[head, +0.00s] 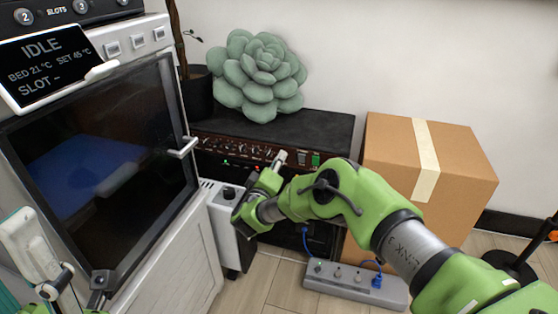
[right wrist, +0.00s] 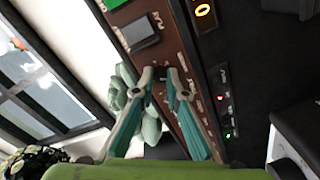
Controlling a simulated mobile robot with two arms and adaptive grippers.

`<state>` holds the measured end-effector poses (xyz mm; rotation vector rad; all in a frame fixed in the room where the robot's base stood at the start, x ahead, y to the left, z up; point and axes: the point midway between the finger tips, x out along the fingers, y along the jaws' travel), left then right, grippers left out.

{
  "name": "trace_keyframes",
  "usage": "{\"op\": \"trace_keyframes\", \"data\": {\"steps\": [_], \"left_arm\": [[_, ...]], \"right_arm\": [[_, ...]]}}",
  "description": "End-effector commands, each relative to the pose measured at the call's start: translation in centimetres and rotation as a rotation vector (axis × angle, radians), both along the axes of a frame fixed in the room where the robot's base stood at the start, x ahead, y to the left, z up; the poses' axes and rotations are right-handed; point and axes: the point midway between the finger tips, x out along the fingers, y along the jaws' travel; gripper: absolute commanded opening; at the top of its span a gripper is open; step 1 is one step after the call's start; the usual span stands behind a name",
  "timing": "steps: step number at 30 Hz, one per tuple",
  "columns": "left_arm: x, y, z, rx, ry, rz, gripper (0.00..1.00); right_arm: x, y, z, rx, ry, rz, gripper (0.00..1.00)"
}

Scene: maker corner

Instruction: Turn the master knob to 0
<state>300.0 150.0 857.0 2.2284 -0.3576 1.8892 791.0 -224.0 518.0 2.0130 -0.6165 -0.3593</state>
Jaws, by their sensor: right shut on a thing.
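The black amplifier (head: 320,128) stands against the wall, its brown control panel (head: 238,149) bearing a row of small knobs; the panel also shows in the right wrist view (right wrist: 187,60). My right gripper (head: 276,164) is at the right part of this row. In the right wrist view its two teal fingers (right wrist: 166,78) close around a small dark knob, the master knob, on the panel. The fingers hide most of the knob and its pointer, so its setting cannot be read. Part of my left arm, with what seems to be the left gripper (head: 98,284), shows at the lower left; its jaws are unclear.
A green succulent (head: 258,78) sits on top of the amplifier. A cardboard box (head: 450,165) stands right of it, and a grey power strip (head: 340,286) lies on the floor in front. A machine with a dark glass door (head: 95,150) and display (head: 45,65) fills the left.

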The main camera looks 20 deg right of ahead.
Motion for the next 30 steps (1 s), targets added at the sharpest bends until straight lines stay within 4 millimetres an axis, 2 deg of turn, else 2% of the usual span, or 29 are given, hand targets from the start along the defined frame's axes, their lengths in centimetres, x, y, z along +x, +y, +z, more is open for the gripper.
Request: {"op": "trace_keyframes", "data": {"steps": [12,13,15,26,30], "left_arm": [[0.04,-0.07,-0.11,0.005,0.0,-0.001,0.4],[0.05,-0.07,-0.1,0.005,0.0,-0.001,0.4],[0.05,-0.07,-0.08,0.005,-0.001,-0.001,0.4],[0.02,0.11,0.15,-0.004,-0.006,0.003,0.4],[0.01,0.07,0.11,-0.001,-0.005,0.002,0.4]], "right_arm": [[-0.07,0.05,-0.18,-0.004,0.006,0.001,0.0],[-0.07,0.05,-0.18,-0.004,0.006,0.001,0.16],[-0.06,0.05,-0.17,-0.004,0.006,0.001,0.3],[-0.12,0.11,-0.05,-0.004,0.004,0.0,0.3],[-0.96,0.77,-0.1,-0.004,0.007,0.002,0.3]]}}
